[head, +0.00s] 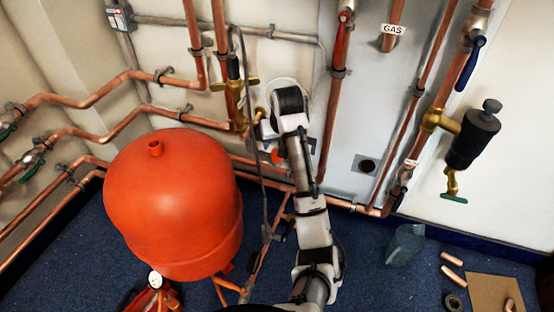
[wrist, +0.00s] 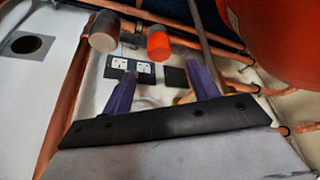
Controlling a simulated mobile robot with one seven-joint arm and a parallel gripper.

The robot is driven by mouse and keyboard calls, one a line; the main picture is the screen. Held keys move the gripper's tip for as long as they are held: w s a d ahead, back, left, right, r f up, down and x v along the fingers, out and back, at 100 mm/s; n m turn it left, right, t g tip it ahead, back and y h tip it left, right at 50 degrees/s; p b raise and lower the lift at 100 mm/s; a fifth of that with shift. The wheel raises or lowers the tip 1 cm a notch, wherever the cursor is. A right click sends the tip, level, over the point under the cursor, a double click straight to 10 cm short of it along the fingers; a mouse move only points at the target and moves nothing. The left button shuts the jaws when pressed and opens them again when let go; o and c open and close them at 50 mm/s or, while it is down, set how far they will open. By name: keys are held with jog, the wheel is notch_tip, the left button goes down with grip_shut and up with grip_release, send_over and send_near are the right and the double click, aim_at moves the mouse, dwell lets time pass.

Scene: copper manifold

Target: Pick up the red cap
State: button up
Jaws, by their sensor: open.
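The red cap (wrist: 158,43) is a short orange-red cylinder in the wrist view, on or against the pipework just past my fingertips. A small red-orange spot beside my arm in the head view (head: 277,156) looks like the same cap. My gripper (wrist: 161,68) has two purple fingers spread apart, with nothing between them. The cap appears in line with the gap, beyond the tips and apart from them. In the head view my arm reaches up to the wall, and its fingers are hidden.
A dull copper-coloured cylinder (wrist: 104,31) is close left of the cap. Copper pipes (wrist: 70,100) and a double socket (wrist: 131,68) lie around. The big red vessel (head: 172,205) stands left of my arm. Blue carpet (head: 375,285) is partly clear at right.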

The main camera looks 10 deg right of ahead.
jog(key=x, duration=0.1)
jog(key=b+x, duration=0.1)
jog(key=x, duration=0.1)
jog(key=b+x, duration=0.1)
jog(key=shift+s+f, duration=0.2)
jog(key=shift+f, duration=0.25)
jog(key=shift+w+f, duration=0.25)
jog(key=shift+f, duration=0.1)
jog(key=shift+c, duration=0.4)
jog(key=c, duration=1)
